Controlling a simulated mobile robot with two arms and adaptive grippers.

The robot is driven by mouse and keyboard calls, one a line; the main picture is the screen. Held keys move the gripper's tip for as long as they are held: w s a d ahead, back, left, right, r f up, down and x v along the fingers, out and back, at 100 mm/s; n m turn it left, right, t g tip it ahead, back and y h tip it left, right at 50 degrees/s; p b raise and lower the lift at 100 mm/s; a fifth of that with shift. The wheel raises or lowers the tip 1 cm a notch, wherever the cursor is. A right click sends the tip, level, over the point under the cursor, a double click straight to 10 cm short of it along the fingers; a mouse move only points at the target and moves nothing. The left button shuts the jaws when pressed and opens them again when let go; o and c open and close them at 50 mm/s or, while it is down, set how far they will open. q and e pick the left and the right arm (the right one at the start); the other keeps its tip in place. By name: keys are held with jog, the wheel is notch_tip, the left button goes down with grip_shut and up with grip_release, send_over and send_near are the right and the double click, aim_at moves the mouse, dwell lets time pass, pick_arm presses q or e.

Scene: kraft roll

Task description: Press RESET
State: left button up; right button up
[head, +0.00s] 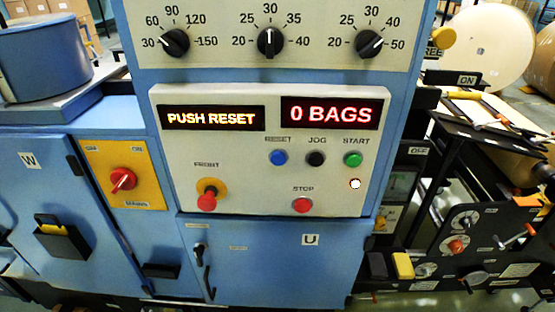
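The blue RESET button (279,158) is on the beige control panel (240,185) in the middle of the head view, under its small label. A display (211,117) at the panel's upper left reads "PUSH RESET". The display beside it (332,112) reads "0 BAGS". A black JOG button (316,158) and a green START button (352,159) are in the same row to the right of RESET. A red STOP button (302,205) is below. Neither of my grippers is in view, and nothing covers the RESET button.
A red knob on a yellow collar (207,195) is at the panel's left. A red rotary switch (123,180) sits on a yellow plate further left. Three black dials (270,42) are above. Black machinery (465,240) stands at the right. The space before the panel is clear.

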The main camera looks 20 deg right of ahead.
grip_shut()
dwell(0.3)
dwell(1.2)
